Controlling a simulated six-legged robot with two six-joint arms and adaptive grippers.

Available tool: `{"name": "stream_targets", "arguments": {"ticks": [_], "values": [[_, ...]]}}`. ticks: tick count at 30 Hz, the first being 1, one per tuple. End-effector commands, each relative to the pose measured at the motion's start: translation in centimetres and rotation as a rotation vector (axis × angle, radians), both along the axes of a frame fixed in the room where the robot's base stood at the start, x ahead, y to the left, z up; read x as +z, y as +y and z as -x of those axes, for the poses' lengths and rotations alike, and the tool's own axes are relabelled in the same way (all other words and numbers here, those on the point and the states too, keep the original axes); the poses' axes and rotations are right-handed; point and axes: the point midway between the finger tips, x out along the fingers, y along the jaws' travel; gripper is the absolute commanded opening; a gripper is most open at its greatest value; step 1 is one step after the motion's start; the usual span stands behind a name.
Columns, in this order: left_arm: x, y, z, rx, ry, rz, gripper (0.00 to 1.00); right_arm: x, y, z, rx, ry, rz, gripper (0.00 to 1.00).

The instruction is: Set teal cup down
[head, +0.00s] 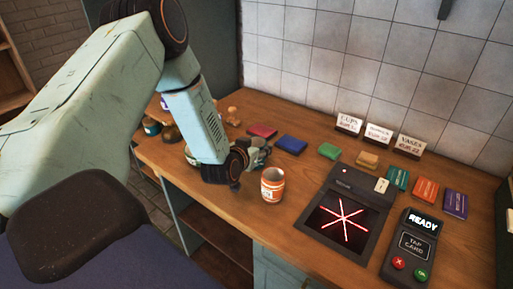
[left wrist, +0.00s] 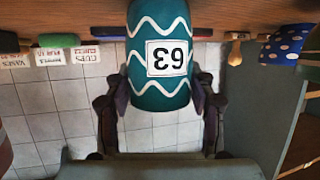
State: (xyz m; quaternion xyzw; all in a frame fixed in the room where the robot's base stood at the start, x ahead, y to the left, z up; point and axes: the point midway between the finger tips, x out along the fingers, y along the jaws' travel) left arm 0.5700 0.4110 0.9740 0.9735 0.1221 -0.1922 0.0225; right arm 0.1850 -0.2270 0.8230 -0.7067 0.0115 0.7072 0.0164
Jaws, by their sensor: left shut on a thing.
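The teal cup (left wrist: 160,50) has white wavy lines and a white number label. In the left wrist view, which looks upside down, it sits between the two fingers of my left gripper (left wrist: 160,105), which is shut on it. In the head view my left gripper (head: 250,158) is low over the wooden counter, left of an orange-and-white cup. There my arm and gripper largely hide the teal cup. My right gripper is not in view.
The orange-and-white cup (head: 272,186) stands close to the gripper on the counter (head: 250,212). A scanner with a red star pattern (head: 343,222) and a card terminal (head: 411,245) are at the right. Coloured blocks and price signs (head: 378,136) line the back. A blue dotted item (left wrist: 287,44) stands aside.

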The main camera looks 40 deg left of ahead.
Motion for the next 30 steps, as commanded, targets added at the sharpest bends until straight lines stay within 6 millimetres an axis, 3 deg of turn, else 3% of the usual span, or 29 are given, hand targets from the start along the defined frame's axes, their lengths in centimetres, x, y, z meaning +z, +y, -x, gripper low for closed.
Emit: {"name": "stream_targets", "arguments": {"ticks": [10, 11, 18, 30], "values": [[-0.38, 0.01, -0.04, 0.0, -0.001, -0.001, 0.16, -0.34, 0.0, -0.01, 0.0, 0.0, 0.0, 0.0], [-0.35, 0.0, 0.01, 0.0, 0.0, 0.0, 0.58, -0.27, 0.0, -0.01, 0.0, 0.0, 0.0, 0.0], [-0.29, -0.01, 0.0, 0.0, 0.001, 0.0, 0.78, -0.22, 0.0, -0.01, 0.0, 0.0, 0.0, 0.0], [0.25, -0.01, -0.01, 0.0, 0.0, 0.0, 0.78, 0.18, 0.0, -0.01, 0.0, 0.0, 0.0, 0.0]]}}
